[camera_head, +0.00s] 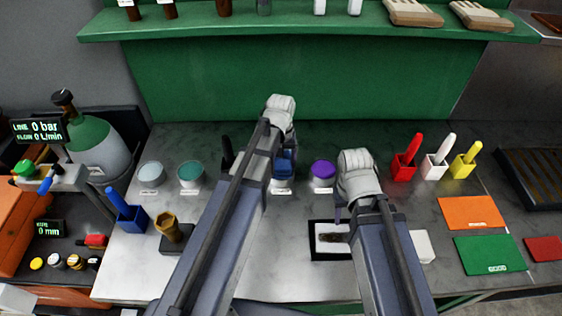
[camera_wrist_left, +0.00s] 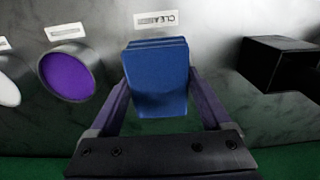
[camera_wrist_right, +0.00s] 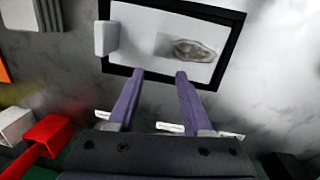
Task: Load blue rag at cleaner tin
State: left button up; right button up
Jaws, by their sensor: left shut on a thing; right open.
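My left gripper (camera_wrist_left: 158,84) is shut on the blue rag (camera_wrist_left: 156,62), a folded block held between its two fingers. In the head view the rag (camera_head: 285,163) is at a white tin (camera_head: 281,186), between the teal and purple tins. A label starting "CLEA" (camera_wrist_left: 157,19) lies beside the rag in the left wrist view. The rag and fingers hide the tin's opening there; I cannot tell whether the rag touches it.
The purple tin (camera_head: 323,170) and a black holder (camera_wrist_left: 278,63) flank the rag. Pale and teal tins (camera_head: 190,174) stand left. Red, white and yellow holders (camera_head: 464,167) stand right of my right arm. A green shelf (camera_head: 300,28) hangs above.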

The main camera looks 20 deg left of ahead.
aim_at(281, 160)
pick_arm(q)
jog(key=shift+s+f+b, duration=0.1)
jog(key=shift+f+b, duration=0.45)
jog(key=shift+b, duration=0.05)
pick_arm(e)
jog(key=shift+f, duration=0.55)
dwell(1.2)
jog(key=shift+r, duration=0.1)
pick_arm(q)
notch_tip(281, 160, up, 7)
jog(key=p, duration=0.7)
pick_arm(e)
notch_tip(281, 160, up, 7)
pick_arm(q)
notch_tip(281, 160, down, 2)
jog(key=shift+f+b, duration=0.1)
jog(key=shift+b, duration=0.9)
jog(key=shift+r, duration=0.2)
pick_arm(e)
notch_tip(281, 160, down, 2)
